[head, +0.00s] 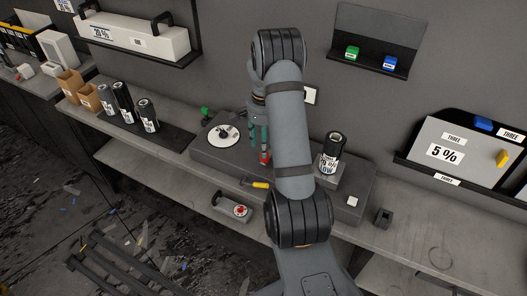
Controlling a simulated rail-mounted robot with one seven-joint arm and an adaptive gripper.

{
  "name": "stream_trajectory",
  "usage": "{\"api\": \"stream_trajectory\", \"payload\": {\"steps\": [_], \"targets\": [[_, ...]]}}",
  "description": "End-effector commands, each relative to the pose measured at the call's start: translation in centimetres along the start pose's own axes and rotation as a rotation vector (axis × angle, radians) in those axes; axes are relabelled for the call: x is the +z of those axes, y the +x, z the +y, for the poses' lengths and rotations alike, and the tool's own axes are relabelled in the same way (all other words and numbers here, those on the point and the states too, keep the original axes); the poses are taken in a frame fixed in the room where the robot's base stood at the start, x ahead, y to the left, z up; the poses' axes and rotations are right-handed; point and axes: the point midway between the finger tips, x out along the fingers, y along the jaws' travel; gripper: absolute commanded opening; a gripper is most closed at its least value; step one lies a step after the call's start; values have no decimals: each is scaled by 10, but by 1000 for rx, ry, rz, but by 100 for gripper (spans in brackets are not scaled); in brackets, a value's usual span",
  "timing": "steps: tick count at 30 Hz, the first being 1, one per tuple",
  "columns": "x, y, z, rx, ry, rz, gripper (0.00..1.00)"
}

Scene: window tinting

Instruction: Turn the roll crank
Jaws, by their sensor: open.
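My gripper (260,149) is open and points down over the grey bench unit (205,156), with its teal fingers in front of the wall. A small red part (265,157) shows at the lower end of the fingers; I cannot tell whether they touch it or whether it is a crank handle. A round white disc (223,136) lies on the unit left of the gripper. A green knob (205,111) stands behind the disc. A black roll (331,150) with a white label stands upright on the unit's right side. My arm hides the middle of the unit. No crank is clearly recognisable.
Several dark rolls (122,103) stand on the bench at the left. A yellow-handled tool (254,184) lies at the unit's front edge. A grey box with a red knob (240,210) sits on the lower shelf.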

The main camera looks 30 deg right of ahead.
Motion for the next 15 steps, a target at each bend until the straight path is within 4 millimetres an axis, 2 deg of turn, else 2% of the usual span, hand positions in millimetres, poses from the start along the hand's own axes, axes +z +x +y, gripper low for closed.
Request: {"api": "stream_trajectory", "payload": {"steps": [6,10,15], "targets": [[0,34,2,3,1,-2,42],[-1,46,1,1,1,0,42],[-1,52,1,-1,2,2,42]]}}
